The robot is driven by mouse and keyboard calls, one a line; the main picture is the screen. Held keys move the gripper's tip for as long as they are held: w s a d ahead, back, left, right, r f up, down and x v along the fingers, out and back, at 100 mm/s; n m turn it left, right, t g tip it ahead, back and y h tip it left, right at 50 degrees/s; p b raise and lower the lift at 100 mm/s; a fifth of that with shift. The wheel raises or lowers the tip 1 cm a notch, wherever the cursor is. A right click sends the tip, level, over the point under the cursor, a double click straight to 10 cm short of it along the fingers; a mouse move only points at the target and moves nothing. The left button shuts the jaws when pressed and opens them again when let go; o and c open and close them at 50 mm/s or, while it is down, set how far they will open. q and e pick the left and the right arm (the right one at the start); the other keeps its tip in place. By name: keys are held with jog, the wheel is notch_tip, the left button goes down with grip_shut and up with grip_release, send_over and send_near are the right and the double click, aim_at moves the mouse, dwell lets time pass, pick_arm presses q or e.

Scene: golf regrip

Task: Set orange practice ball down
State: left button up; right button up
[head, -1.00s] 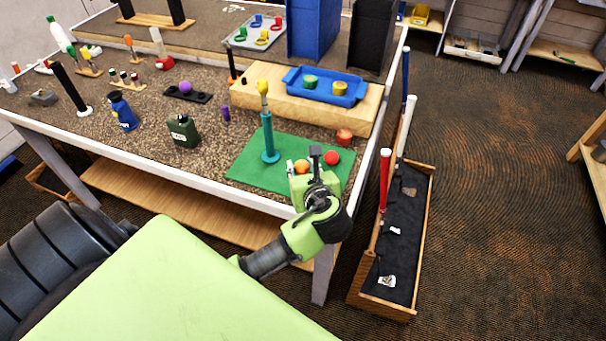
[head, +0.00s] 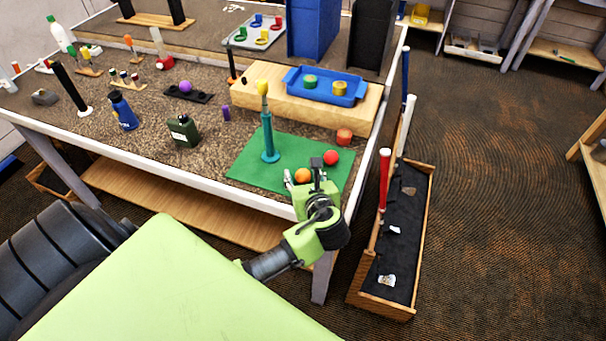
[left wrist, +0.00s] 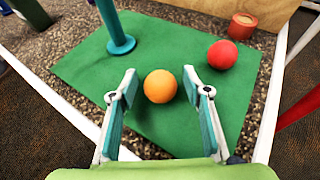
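The orange practice ball (head: 302,175) rests on the green mat (head: 250,176) at the near edge of the table. In the left wrist view the orange ball (left wrist: 160,86) sits between and just beyond the two fingertips, with clear gaps on both sides. My left gripper (head: 304,178) is open around the near side of the ball; it also shows in the left wrist view (left wrist: 160,92). A red ball (head: 331,158) lies on the mat to the right, apart from the fingers. My right gripper does not show.
A teal post (head: 268,140) with a yellow top stands on the mat behind the ball. A wooden block (head: 262,90) bears a blue tray (head: 346,97). A green canister (head: 183,131) stands to the left. A box with clubs (head: 410,235) stands right of the table.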

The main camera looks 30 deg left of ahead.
pick_arm(q)
jog(key=shift+r, duration=0.1)
jog(key=v, duration=1.2)
jog(key=shift+b, duration=0.4)
